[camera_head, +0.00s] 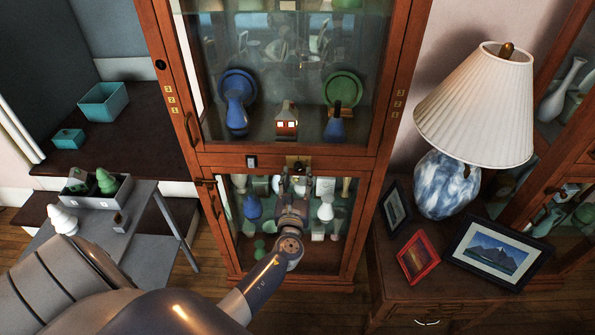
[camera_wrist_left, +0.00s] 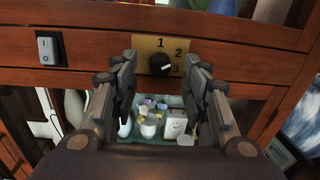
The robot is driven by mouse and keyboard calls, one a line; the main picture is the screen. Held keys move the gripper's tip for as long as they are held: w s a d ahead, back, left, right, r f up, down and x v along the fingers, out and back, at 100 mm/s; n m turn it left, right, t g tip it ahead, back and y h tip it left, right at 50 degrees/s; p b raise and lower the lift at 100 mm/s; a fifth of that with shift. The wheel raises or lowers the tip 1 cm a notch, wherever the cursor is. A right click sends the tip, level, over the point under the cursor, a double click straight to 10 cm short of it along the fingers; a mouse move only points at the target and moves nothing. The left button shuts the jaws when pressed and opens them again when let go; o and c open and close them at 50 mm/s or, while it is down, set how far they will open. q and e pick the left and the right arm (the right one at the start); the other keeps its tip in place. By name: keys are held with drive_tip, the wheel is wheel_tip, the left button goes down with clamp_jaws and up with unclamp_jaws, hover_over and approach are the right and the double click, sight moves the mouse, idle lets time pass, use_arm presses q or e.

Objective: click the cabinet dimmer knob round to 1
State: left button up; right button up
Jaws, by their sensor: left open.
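The cabinet dimmer knob (camera_wrist_left: 160,65) is a small black dial on a brass plate (camera_wrist_left: 146,43) marked 1, 2 and 3. Its pale pointer mark appears turned to the right, toward the 3. In the head view the brass plate (camera_head: 291,160) sits on the rail between the upper and lower glass doors. My left gripper (camera_head: 297,179) is just below and in front of it. In the wrist view its two fingers stand open on either side of the knob, with visible gaps and nothing held. My right gripper is not in view.
A rocker switch (camera_head: 251,161) sits left of the plate on the same rail. Glass doors (camera_head: 285,75) with vases and plates are above. A lamp (camera_head: 475,105) and framed pictures (camera_head: 500,252) stand on a side table at right. A grey table (camera_head: 105,225) is at left.

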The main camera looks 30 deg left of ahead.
sight(298, 167)
use_arm(q)
drive_tip(key=shift+w+a, duration=0.35)
drive_tip(key=shift+w, duration=0.25)
drive_tip(key=shift+w+a, duration=0.25)
drive_tip(key=shift+w, duration=0.25)
drive_tip(key=shift+c, duration=0.8)
clamp_jaws()
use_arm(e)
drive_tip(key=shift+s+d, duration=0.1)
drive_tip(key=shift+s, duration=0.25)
